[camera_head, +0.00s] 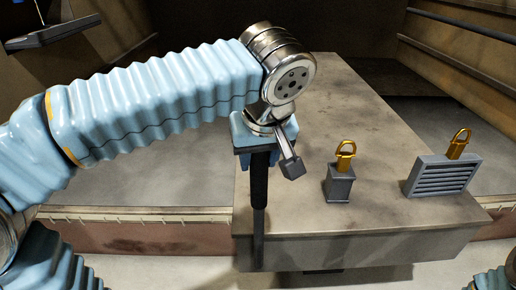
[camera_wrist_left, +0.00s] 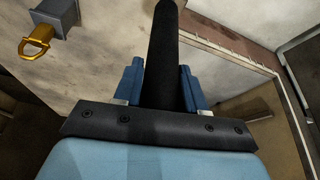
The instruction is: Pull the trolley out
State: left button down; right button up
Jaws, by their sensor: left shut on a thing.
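The trolley (camera_head: 300,215) is a flat, worn, grey-brown slab with a thick front edge, reaching back between the oven's side walls. A dark upright bar (camera_head: 259,205) stands at its front left. My left gripper (camera_head: 262,150) is shut on the bar near its upper end. In the left wrist view the dark bar (camera_wrist_left: 168,60) runs between the two blue fingers of my left gripper (camera_wrist_left: 160,88). The bar's top is hidden by my gripper in the head view. My right gripper is out of view.
A small grey block with a gold loop (camera_head: 340,182) and a ribbed grey block with a gold loop (camera_head: 442,176) stand on the trolley. The oven sill (camera_head: 140,228) runs left of it. Pale floor (camera_head: 400,275) shows in front.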

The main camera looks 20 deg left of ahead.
pick_arm(q)
jog(key=shift+s+d, duration=0.4)
jog(key=shift+s, duration=0.4)
jog(key=c, duration=0.7)
grip_release()
jog(key=shift+c, duration=0.2)
jog(key=p+v, duration=0.3)
jog(key=v, duration=1)
jog(key=shift+d+r, duration=0.15)
jog(key=shift+r, duration=0.25)
jog(key=shift+s, duration=0.1)
